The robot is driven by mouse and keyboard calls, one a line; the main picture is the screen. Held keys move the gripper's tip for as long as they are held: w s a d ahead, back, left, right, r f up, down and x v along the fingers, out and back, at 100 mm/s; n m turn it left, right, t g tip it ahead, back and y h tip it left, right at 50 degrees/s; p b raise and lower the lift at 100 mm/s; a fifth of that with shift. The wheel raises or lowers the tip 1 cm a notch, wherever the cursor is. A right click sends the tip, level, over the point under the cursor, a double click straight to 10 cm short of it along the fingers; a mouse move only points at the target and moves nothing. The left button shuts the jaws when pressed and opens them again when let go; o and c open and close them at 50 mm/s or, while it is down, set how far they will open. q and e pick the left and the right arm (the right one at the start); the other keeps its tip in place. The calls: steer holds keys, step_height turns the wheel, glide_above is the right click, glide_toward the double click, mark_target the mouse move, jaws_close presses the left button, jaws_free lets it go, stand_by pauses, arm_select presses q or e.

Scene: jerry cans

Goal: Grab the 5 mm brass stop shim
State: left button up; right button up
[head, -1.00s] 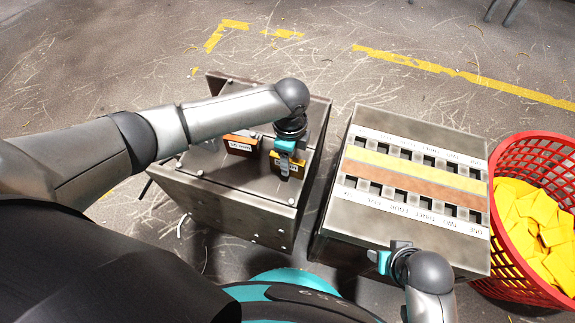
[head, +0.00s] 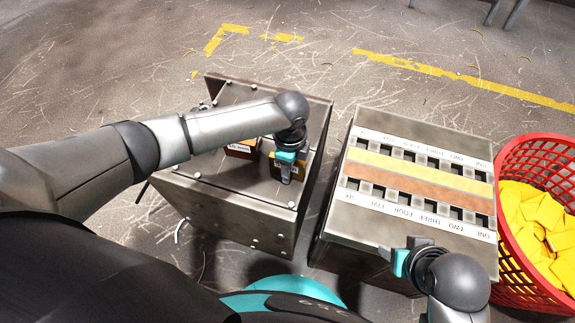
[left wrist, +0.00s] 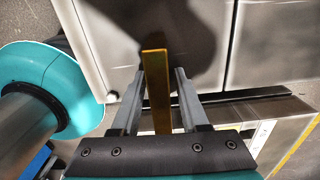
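A brass-coloured shim (head: 290,168) with a dark label stands on the metal box (head: 240,215). A browner labelled shim (head: 241,148) is just left of it, partly behind my arm. I cannot read either label clearly. My left gripper (head: 286,180) is at the brass-coloured shim and hides part of it. In the left wrist view the brass-coloured shim (left wrist: 155,85) stands upright between the two fingers of my left gripper (left wrist: 160,78), which is open with a gap on both sides. My right gripper (head: 392,260) is by the slotted box's near edge; its fingers are unclear.
A slotted metal box (head: 340,215) with yellow and orange strips and number labels stands to the right. A red basket (head: 510,260) of yellow pieces is at the far right. A narrow gap separates the two boxes.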

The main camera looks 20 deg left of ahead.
arm_select(q)
jaws_close()
stand_by(0.3)
steer(key=shift+r, duration=0.2)
